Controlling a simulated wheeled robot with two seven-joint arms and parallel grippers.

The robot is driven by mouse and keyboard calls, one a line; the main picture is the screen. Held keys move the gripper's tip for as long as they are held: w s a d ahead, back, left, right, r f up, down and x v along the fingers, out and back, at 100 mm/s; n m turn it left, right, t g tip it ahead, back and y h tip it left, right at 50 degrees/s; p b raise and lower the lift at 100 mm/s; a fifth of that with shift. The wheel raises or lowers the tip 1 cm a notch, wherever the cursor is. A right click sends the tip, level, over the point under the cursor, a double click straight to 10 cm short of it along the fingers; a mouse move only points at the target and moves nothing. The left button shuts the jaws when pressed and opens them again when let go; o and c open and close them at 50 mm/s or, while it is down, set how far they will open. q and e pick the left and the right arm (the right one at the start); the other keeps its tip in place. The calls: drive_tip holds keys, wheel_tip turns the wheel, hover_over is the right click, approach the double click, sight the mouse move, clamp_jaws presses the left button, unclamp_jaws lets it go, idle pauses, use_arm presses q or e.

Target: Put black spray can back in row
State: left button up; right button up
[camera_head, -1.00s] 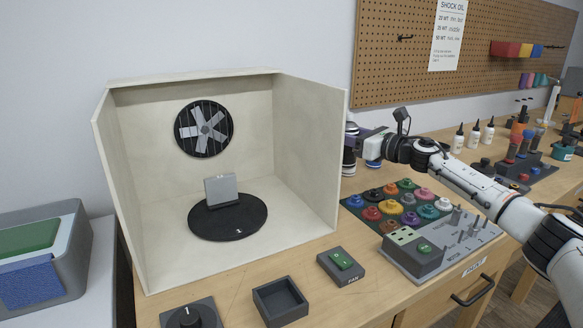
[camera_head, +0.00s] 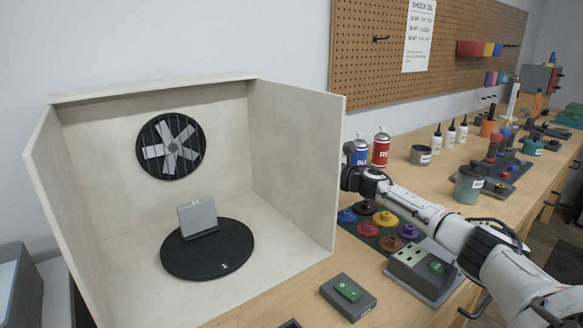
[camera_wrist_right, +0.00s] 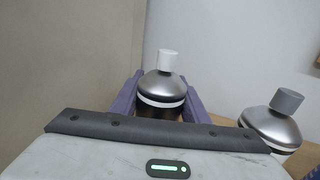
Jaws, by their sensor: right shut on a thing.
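The black spray can (camera_wrist_right: 163,92) has a white cap, a silver shoulder and a dark body. In the right wrist view it stands between the purple fingers of my right gripper (camera_wrist_right: 158,97), which is shut on it. In the head view the fingers and this can are hidden behind the booth's right wall. A blue spray can (camera_head: 358,150) and a red spray can (camera_head: 381,148) stand side by side just beyond my right wrist. In the wrist view a grey-capped can (camera_wrist_right: 273,122) is to the right of the held can, apart from it. My left gripper is not in view.
The pale booth (camera_head: 292,160) with a black turntable (camera_head: 207,258) stands close left of my right wrist. A grey tin (camera_head: 420,155) and several white bottles are right of the cans. Coloured knobs (camera_head: 385,219) and a switch box (camera_head: 348,298) lie in front.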

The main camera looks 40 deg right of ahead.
drive_tip(key=shift+f, duration=0.5)
drive_tip(key=o, duration=1.3)
drive_tip(key=shift+c, duration=0.2)
drive_tip(key=shift+s+d+f, duration=0.15)
drive_tip(key=shift+s, duration=0.4)
drive_tip(key=b+v, duration=0.1)
drive_tip(key=v, duration=0.5)
drive_tip(key=shift+s, duration=0.35)
drive_tip(key=shift+v, duration=2.05)
drive_tip(key=shift+r, duration=0.2)
